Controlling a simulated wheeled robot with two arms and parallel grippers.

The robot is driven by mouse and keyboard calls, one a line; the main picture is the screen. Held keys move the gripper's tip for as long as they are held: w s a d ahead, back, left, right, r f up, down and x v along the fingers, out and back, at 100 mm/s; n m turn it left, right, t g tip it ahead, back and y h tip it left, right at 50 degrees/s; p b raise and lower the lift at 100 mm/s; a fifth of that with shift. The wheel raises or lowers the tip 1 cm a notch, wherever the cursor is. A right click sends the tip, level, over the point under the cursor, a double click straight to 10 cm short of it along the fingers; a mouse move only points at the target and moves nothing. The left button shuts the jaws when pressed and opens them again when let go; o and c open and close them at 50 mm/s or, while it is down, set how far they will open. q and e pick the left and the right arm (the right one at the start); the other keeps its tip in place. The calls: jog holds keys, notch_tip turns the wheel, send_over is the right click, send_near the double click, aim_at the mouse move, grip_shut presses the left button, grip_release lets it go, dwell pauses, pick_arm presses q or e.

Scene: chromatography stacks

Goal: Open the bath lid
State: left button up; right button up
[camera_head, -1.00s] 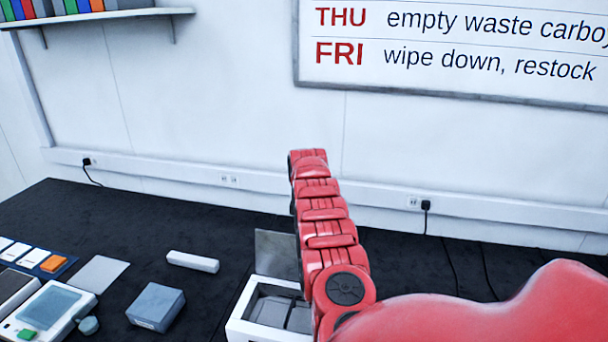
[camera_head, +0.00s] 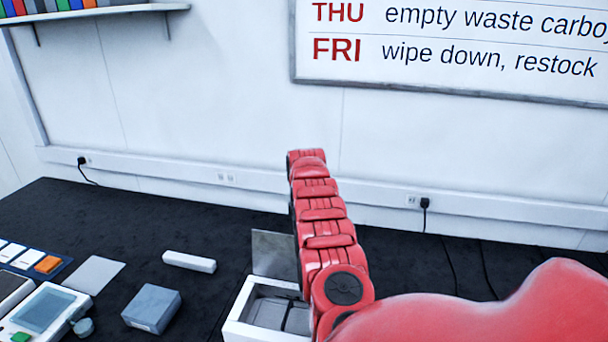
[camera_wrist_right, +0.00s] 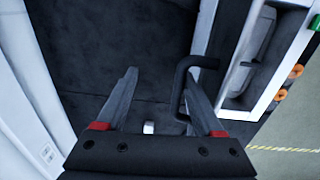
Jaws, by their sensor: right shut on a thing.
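The bath is a white box (camera_head: 236,327) on the dark bench in the head view, partly hidden by my red right arm. Its grey lid (camera_head: 272,254) stands up at the box's back edge, with the opening and grey inner parts showing. In the right wrist view the bath (camera_wrist_right: 281,75) is at the right, and a black bar handle (camera_wrist_right: 181,82) sticks out beside it. My right gripper (camera_wrist_right: 161,74) is at this handle, which lies against its right finger; the exact grip is hard to see. My left gripper is not in view.
A grey block (camera_head: 151,309), a white bar (camera_head: 189,262), a flat grey plate (camera_head: 93,275) and a device with a screen (camera_head: 42,309) lie left of the bath. The bench behind them is clear up to the wall. Cables hang at the wall.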

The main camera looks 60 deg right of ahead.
jog(key=shift+w+d+r, duration=0.15)
jog(key=shift+r, duration=0.15)
notch_tip(320, 180, up, 17)
jog(key=a+p, duration=0.1)
jog(key=p, duration=0.4)
jog(key=shift+s+a, duration=0.2)
jog(key=shift+s, duration=0.15)
jog(key=shift+f, duration=0.1)
